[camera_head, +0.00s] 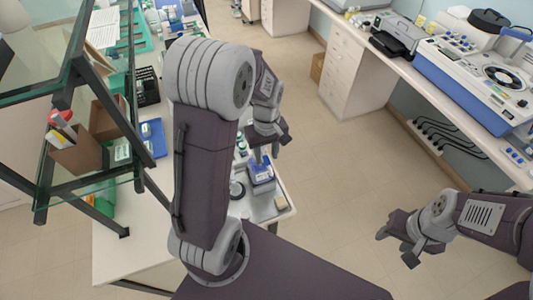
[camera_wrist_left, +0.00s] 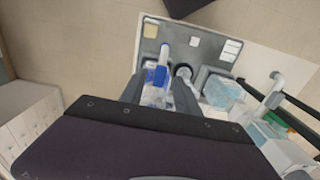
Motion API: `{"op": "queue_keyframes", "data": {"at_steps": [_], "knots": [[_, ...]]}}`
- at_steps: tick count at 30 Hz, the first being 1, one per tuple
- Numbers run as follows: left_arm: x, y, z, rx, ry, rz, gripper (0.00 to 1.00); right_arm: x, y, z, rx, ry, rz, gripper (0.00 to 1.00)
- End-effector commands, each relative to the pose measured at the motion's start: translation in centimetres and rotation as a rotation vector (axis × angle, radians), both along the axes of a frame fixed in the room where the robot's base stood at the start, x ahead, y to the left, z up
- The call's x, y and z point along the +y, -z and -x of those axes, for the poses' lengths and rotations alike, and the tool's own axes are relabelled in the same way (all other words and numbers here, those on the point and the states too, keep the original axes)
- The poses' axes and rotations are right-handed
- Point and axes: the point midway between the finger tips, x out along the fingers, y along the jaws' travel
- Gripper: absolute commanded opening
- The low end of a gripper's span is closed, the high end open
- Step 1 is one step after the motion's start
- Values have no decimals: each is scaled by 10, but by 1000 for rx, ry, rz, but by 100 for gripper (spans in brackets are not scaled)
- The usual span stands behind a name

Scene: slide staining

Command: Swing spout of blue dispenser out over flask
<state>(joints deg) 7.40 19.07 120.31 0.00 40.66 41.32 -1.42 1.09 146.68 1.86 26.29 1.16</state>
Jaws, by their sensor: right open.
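The blue dispenser (camera_head: 262,175) stands on a grey tray (camera_head: 281,209) at the bench's near end. In the left wrist view its blue part (camera_wrist_left: 160,75) shows between my finger tips, with a pale spout-like piece (camera_wrist_left: 164,52) above. My left gripper (camera_head: 268,146) is above the dispenser in the head view. Its two dark fingers (camera_wrist_left: 160,92) are apart, with gaps beside the blue part; contact cannot be told. I cannot clearly pick out the flask. My right gripper (camera_head: 393,240) is open and empty over the floor at the right.
A round dark-rimmed item (camera_wrist_left: 183,72) lies beside the dispenser on the tray. A clear bluish container (camera_wrist_left: 222,92) stands right of it in the wrist view. A glass-shelved rack (camera_head: 100,185) stands at the left. The floor (camera_head: 345,185) between the benches is clear.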

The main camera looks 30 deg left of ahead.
Motion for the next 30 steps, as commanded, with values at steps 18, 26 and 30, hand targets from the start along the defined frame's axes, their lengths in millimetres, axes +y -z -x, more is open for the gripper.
{"op": "queue_keyframes", "data": {"at_steps": [18, 26, 30], "knots": [[0, 11, 0, -1, 0, 0, 0, 0, -2, 0, 0, 0, 0, 49], [0, 11, 0, -1, 0, 0, 0, 0, -2, 0, 0, 0, 0, 49], [0, 11, 0, -1, 0, 0, 0, 0, -2, 0, 0, 0, 0, 49]]}}
